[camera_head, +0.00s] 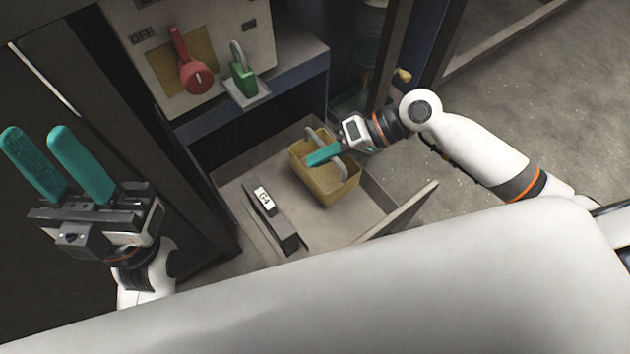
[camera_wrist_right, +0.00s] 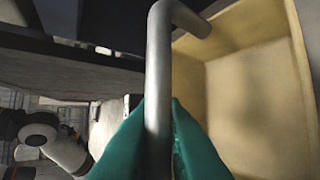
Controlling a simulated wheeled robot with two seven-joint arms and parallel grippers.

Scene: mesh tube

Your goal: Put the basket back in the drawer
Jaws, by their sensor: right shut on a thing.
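A yellow basket (camera_head: 327,186) with a grey handle is in or just above the open drawer (camera_head: 347,222) of the cabinet; I cannot tell whether it touches the drawer floor. My right gripper (camera_head: 322,155) is shut on the basket's handle. In the right wrist view, the teal fingers (camera_wrist_right: 158,125) close on the grey handle bar (camera_wrist_right: 158,75), with the basket's empty inside (camera_wrist_right: 255,90) to the right. My left gripper (camera_head: 62,165) is raised at the left, open and empty, its two teal fingers apart.
A dark block labelled G4 (camera_head: 271,212) is at the drawer's left side. Above the drawer, a panel carries a red switch handle (camera_head: 193,75) and a green padlock (camera_head: 241,78). Open floor (camera_head: 510,90) lies to the right.

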